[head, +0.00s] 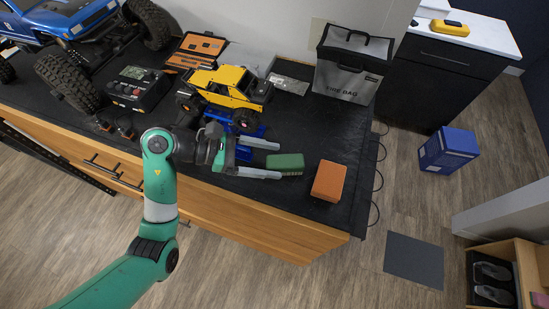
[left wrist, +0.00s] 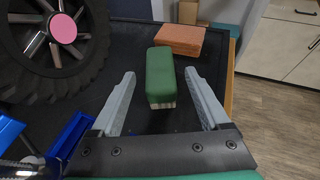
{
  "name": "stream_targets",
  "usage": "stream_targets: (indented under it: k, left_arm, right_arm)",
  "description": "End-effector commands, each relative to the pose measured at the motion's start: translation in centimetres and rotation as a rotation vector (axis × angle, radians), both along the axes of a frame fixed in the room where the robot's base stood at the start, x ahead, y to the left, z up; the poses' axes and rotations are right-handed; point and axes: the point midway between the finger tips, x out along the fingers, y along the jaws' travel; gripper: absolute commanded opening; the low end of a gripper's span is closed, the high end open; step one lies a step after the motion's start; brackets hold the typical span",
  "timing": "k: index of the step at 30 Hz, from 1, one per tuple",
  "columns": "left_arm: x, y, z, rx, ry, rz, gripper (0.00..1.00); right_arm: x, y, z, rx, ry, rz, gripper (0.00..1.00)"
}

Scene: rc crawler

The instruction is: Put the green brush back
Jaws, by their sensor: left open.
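The green brush (head: 285,163) is a small block lying on the black worktop near its front edge. In the left wrist view the brush (left wrist: 160,73) shows a green top and pale bristles at its near lower end. My left gripper (head: 279,160) comes in from the left, its two fingers apart and pointing at the brush. In the left wrist view the fingers (left wrist: 161,78) are open, with the near end of the brush between or just beyond their tips. I cannot tell whether they touch it. My right gripper is not in view.
An orange block (head: 329,181) lies just right of the brush near the worktop's corner. A yellow crawler (head: 228,87), blue trays (head: 247,129) and a grey fire bag (head: 349,70) stand behind. A large black tyre fills the upper left of the wrist view.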

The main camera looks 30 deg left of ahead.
Motion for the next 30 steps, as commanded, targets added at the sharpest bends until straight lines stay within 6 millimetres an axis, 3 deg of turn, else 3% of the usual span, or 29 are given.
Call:
stream_targets:
  k: [6, 12, 30]
  left_arm:
    - [-2.8, 4.3, 1.9, 0.003, -0.005, 0.006, 0.79]
    - [-4.8, 7.1, 3.5, 0.003, -0.002, 0.003, 0.79]
    - [-5.5, 7.8, 4.0, 0.001, 0.000, 0.000, 0.79]
  right_arm:
    - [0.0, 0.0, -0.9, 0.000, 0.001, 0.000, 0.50]
    - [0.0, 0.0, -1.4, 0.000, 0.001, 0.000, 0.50]
    - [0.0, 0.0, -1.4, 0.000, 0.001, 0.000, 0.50]
